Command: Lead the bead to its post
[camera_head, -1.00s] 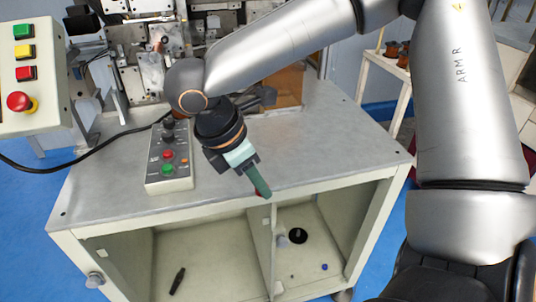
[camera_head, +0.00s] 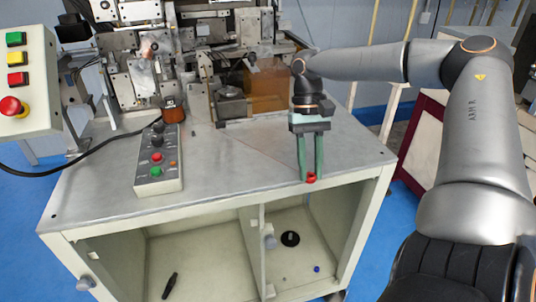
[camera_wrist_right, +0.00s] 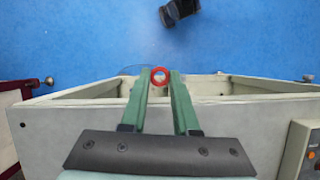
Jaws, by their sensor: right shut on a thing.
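My right gripper (camera_head: 311,176) has green fingers pointing down at the front edge of the grey tabletop. It is shut on a small red bead (camera_head: 311,179) at the fingertips. In the right wrist view the bead (camera_wrist_right: 159,70) shows as a red ring with a light hole, between the tips of the right gripper (camera_wrist_right: 159,78). A faint thin curve shows left of the bead there; I cannot tell if it is a wire. I cannot clearly pick out the bead's post. My left gripper is not in view.
The winder machine (camera_head: 145,70) stands at the back of the cabinet top (camera_head: 235,165). A button box (camera_head: 158,168) and an orange-brown spool (camera_head: 173,110) are on the left. Open shelves lie below the front edge. The right part of the top is clear.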

